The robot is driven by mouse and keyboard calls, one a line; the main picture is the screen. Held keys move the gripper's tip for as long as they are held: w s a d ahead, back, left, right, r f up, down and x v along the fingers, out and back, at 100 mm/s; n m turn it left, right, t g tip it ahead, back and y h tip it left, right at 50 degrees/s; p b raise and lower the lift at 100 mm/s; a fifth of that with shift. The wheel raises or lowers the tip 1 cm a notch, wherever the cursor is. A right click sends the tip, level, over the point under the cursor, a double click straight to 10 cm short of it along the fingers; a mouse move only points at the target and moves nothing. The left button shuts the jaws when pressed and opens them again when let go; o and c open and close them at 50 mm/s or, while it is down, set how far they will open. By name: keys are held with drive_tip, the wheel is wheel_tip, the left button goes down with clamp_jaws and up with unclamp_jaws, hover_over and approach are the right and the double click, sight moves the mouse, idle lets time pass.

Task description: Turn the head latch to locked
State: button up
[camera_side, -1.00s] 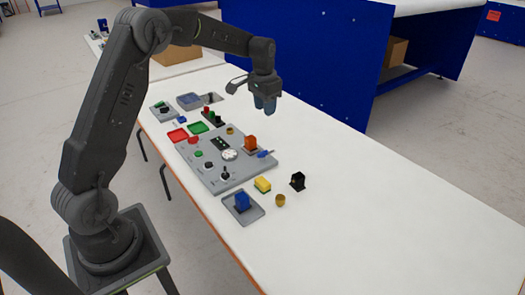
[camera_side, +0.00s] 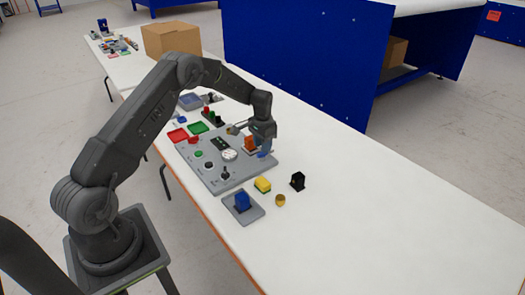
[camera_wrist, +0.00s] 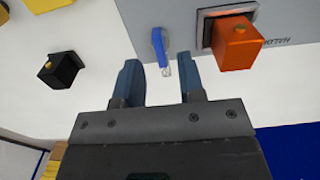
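The latch is a small blue lever (camera_wrist: 158,45) at the edge of the grey panel (camera_wrist: 285,20), beside an orange block (camera_wrist: 235,42) in the wrist view. The orange block also shows in the side view (camera_side: 249,142). My gripper (camera_wrist: 162,76) is open and empty, its two blue-grey fingers spread apart. The lever stands just ahead of the gap between the fingertips, and I see no contact. In the side view my gripper (camera_side: 265,147) is low over the panel's right corner, where its fingers and the lever cannot be told apart.
A black block (camera_side: 297,181), a yellow block (camera_side: 263,184) and a brass-coloured cup (camera_side: 280,200) stand near the panel. A blue block (camera_side: 242,201) sits on a grey tray. Red and green trays (camera_side: 198,128) lie at the panel's far side. The table's right part is clear.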

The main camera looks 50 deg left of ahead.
drive_tip(key=shift+f, duration=1.45)
clamp_jaws()
